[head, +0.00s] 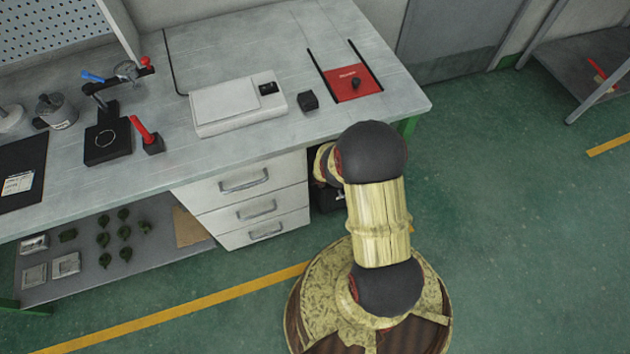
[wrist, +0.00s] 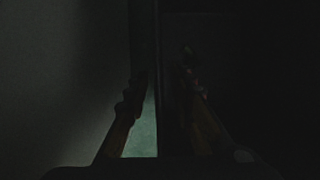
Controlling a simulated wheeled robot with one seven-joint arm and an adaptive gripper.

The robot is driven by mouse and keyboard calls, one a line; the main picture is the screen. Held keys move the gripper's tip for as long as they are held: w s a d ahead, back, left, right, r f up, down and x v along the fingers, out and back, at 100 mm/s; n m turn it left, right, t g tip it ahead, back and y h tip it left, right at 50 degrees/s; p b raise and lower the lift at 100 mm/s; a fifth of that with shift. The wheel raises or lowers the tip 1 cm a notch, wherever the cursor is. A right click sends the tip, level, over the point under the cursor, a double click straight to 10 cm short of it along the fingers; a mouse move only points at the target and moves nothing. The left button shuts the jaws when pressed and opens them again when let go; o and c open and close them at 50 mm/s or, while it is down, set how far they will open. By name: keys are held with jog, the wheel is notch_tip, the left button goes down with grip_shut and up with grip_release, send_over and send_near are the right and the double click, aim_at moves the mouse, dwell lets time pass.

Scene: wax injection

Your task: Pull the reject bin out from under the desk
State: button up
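A dark shape, apparently the reject bin (head: 327,197), shows in the head view under the desk, just right of the drawers. My arm hides most of it. My arm reaches down and in under the desk edge there, and my gripper is hidden in the head view. The wrist view is very dark. In it my gripper (wrist: 160,92) has its two fingers apart, with a gap between them. A dark upright surface (wrist: 173,110), perhaps the bin's side, lies behind the gap and the right finger. I cannot tell whether either finger touches it.
The white drawer unit (head: 250,205) stands directly left of my arm. The desk top (head: 290,50) overhangs the space, with a red plate (head: 352,82) near its right end. Green floor (head: 510,230) is open to the right. A strip of floor (wrist: 148,130) shows between the fingers.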

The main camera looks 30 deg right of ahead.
jog(key=shift+c, duration=0.7)
jog(key=c, duration=0.4)
grip_shut()
